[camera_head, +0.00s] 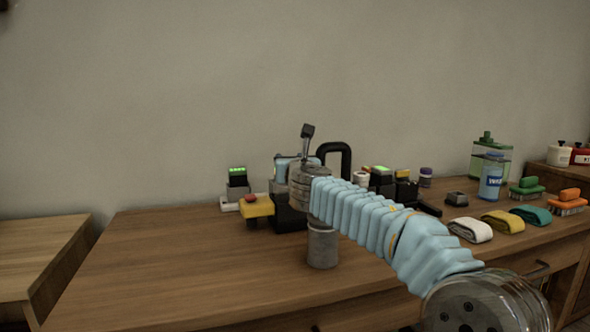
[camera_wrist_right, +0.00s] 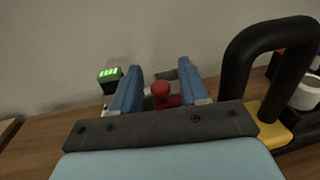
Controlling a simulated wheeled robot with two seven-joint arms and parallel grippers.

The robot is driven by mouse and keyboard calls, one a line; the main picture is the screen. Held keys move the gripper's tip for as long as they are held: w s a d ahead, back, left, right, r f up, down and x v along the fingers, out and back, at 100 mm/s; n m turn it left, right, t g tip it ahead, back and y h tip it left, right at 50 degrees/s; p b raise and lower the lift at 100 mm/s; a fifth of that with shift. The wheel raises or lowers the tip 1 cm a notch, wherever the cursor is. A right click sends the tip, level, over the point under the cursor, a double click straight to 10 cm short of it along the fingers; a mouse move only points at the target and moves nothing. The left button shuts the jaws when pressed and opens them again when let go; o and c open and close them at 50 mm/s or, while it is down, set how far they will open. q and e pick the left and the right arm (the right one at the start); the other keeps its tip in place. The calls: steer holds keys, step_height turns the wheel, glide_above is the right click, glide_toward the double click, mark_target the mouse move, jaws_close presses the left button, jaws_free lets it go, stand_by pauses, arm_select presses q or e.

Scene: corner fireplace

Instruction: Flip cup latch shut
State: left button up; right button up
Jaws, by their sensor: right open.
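My right gripper (camera_wrist_right: 157,80) is open, with its two blue fingers apart in the right wrist view. A red knob-like part (camera_wrist_right: 160,90), likely the latch, shows between the fingers on a red base. I cannot tell whether a finger touches it. In the head view my right arm reaches in from the lower right, and the gripper (camera_head: 287,162) is partly hidden by its metal wrist, over a dark machine (camera_head: 290,217). The cup itself cannot be made out clearly. My left gripper is not in view.
A black arched handle (camera_wrist_right: 262,62) rises close to the right of my gripper; it also shows in the head view (camera_head: 345,152). A green-lit device (camera_head: 238,178) and a yellow block (camera_head: 257,207) stand left. Bottles, cloths and brushes are at right. The left worktop (camera_head: 170,260) is clear.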

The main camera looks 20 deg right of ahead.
steer(key=s+a+b, duration=0.1)
steer(key=s+b, duration=0.1)
steer(key=s, duration=1)
steer(key=shift+s, duration=0.3)
